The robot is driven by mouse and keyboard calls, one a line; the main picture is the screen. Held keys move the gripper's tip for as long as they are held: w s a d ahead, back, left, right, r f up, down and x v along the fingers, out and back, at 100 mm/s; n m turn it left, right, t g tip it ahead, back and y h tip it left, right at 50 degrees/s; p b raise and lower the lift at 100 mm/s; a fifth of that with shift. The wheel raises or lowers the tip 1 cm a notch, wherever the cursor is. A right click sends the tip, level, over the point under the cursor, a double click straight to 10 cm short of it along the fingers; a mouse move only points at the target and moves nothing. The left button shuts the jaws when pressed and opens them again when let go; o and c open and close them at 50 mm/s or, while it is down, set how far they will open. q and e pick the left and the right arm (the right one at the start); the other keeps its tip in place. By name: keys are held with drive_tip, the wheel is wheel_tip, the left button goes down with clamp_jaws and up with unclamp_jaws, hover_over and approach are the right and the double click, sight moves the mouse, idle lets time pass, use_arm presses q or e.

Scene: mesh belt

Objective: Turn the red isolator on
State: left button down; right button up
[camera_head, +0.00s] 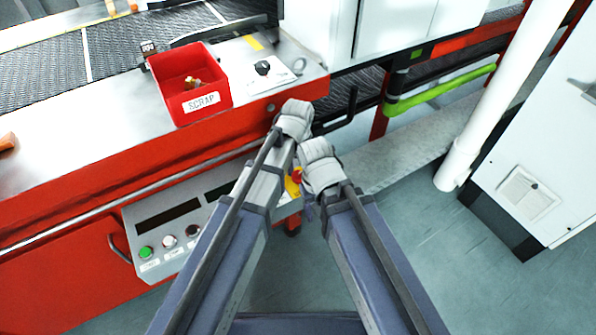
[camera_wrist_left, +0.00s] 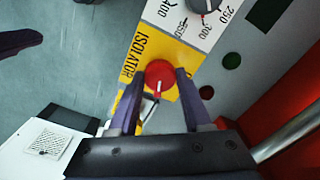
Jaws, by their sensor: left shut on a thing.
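The red isolator (camera_wrist_left: 160,74) is a round knob on a yellow plate (camera_wrist_left: 183,55) lettered ISOLATOR, in the middle of the left wrist view. A pale mark on the knob points toward my gripper's palm. My left gripper (camera_wrist_left: 158,84) is shut on the knob, one finger on each side. In the head view a little of the red isolator (camera_head: 297,175) shows at the control panel's right end, between my arms. My arms hide most of it there. My right gripper is mostly hidden below its wrist in the head view, so its jaws cannot be read.
The control panel (camera_head: 150,213) carries a green button (camera_head: 146,252) and other controls. A grey dial (camera_wrist_left: 203,4) with a numbered scale is beside the isolator plate. A red SCRAP bin (camera_head: 178,101) stands on the machine top. A white cabinet (camera_head: 560,130) is at right, with open floor between.

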sight(298, 175)
use_arm(q)
drive_tip(key=shift+m, duration=1.9)
drive_tip(key=shift+c, duration=1.7)
unclamp_jaws()
drive_tip(key=shift+r, duration=0.15)
wheel_tip(298, 175, up, 8)
drive_tip(key=p, duration=0.8)
drive_tip(key=shift+f, duration=0.2)
